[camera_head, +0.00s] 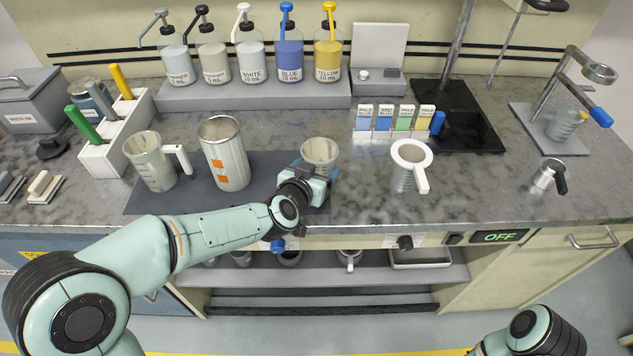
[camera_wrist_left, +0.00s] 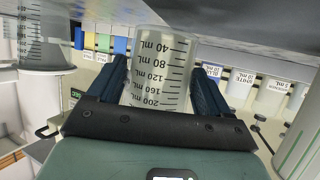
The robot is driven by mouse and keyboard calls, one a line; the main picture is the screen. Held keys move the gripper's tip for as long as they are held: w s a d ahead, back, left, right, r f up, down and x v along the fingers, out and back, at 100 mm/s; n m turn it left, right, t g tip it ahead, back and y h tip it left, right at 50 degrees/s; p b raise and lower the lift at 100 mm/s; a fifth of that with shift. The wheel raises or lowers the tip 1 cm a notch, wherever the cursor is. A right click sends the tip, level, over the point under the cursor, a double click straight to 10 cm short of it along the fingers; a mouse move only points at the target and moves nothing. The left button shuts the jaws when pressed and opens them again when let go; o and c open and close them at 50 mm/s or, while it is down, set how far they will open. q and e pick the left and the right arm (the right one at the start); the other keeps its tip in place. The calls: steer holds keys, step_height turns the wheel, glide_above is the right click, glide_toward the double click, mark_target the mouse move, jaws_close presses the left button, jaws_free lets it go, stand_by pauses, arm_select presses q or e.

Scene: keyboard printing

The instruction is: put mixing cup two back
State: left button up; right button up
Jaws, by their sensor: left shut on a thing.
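A clear measuring cup (camera_head: 319,151), marked in mL, is between the fingers of my left gripper (camera_head: 304,172). It appears upright at the right end of the dark grey mat (camera_head: 250,203). In the left wrist view, which is upside down, the fingers (camera_wrist_left: 160,85) close on both sides of the marked cup (camera_wrist_left: 160,65). Its base is close to the dark surface, and I cannot tell if it touches. No label tells me whether this is mixing cup two. My right gripper is out of view; only part of that arm shows at bottom right.
A clear handled jug (camera_head: 152,162) and a tall metal container (camera_head: 224,155) stand left of the held cup. A strainer-topped jug (camera_head: 408,168) stands to its right. Pump bottles (camera_head: 250,58) line the rear shelf. The counter's front edge (camera_head: 450,225) is close; counter right of the strainer-topped jug is mostly free.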

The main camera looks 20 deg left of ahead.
arm_select(q)
steer(key=shift+f+b, duration=0.3)
steer(key=shift+f, duration=0.8)
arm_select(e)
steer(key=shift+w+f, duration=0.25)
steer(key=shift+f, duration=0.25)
arm_select(q)
steer(key=shift+f, duration=0.1)
steer(key=o, duration=1.4)
steer(key=shift+f, duration=0.1)
steer(key=shift+s+r, duration=0.3)
steer(key=shift+r, duration=0.1)
steer(key=p+v, duration=0.2)
steer(key=v, duration=0.9)
steer(key=shift+s, duration=0.2)
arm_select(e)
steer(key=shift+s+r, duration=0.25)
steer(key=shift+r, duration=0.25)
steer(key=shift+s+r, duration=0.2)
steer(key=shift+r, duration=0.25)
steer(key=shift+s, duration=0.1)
